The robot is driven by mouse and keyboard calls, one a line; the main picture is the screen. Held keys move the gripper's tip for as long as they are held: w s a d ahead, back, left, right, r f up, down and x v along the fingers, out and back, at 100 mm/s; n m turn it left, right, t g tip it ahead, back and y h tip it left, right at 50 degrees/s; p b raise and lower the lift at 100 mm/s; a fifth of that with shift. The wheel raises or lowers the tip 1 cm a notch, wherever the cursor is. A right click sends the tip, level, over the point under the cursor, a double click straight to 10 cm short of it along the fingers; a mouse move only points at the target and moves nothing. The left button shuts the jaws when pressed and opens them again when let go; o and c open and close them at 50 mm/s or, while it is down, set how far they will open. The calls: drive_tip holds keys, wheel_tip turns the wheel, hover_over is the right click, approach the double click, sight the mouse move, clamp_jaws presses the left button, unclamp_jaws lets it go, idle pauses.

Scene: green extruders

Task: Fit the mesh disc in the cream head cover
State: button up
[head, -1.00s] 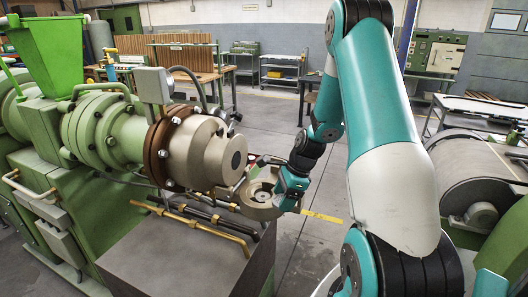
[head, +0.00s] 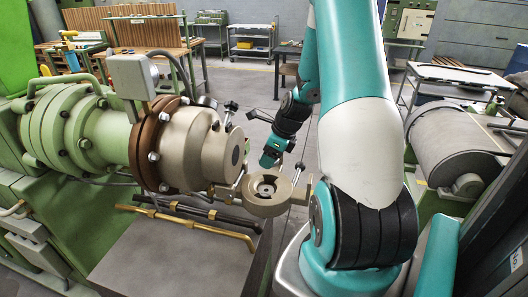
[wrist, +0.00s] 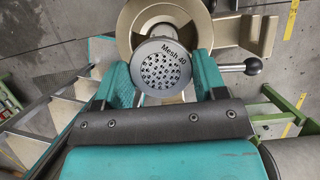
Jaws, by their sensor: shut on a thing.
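The cream head cover (head: 268,209) is a round, cup-like piece with a dark hollow centre. It hangs swung open beside the cream extruder head (head: 205,150). My gripper (head: 272,159) is just behind and above the cover in the head view. In the wrist view my gripper is shut on the mesh disc (wrist: 166,71), a grey perforated disc marked "Mesh 40". The disc overlaps the cover (wrist: 124,40) in that view and hides part of its hollow. I cannot tell whether they touch. The disc is not made out in the head view.
A handle with a black knob (wrist: 252,66) sticks out from the cover. Brass and dark pipes (head: 190,221) run below the head over a grey cabinet (head: 165,258). A large grey roller (head: 450,145) stands at the right. Grey floor lies behind the cover.

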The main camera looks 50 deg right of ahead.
drive_tip(key=b, duration=0.5)
hover_over(263, 190)
drive_tip(key=s, duration=0.2)
drive_tip(key=shift+w+d+f, duration=0.1)
drive_tip(key=shift+d+f, duration=0.1)
drive_tip(key=shift+f, duration=1)
drive_tip(key=shift+w+d+f, duration=0.1)
drive_tip(key=shift+d+f, duration=0.1)
drive_tip(key=shift+f, duration=0.95)
drive_tip(key=shift+f+b, duration=1.05)
drive_tip(key=shift+f, duration=1.25)
drive_tip(key=shift+w+r+p, duration=0.1)
drive_tip(key=shift+p, duration=0.4)
drive_tip(key=shift+f, duration=0.25)
drive_tip(key=shift+f, duration=0.3)
drive_tip(key=shift+f, duration=0.15)
drive_tip(key=shift+f+b, duration=0.3)
drive_tip(key=shift+b, duration=0.05)
